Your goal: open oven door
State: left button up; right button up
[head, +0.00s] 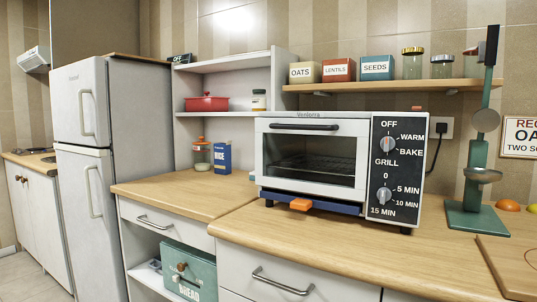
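The white toaster oven (338,165) stands on the wooden counter, right of the middle in the head view. Its glass door (309,157) is closed, and a wire rack shows through the glass. A dark bar handle (304,127) runs along the top of the door. The black control panel (398,170) with two grey knobs is on the right side of the oven. An orange tab (301,204) sticks out below the door on a blue strip. Neither of my grippers shows in the head view.
A green scale-like stand (477,190) stands right of the oven, with a wooden board (515,262) in front of it. A blue rice box (222,156) and a jar stand to the left. The counter (370,250) in front of the oven is clear.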

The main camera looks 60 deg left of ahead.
aim_at(360, 129)
jog(key=u, duration=1.7)
jog(key=j, duration=0.15)
jog(key=k+u, duration=0.05)
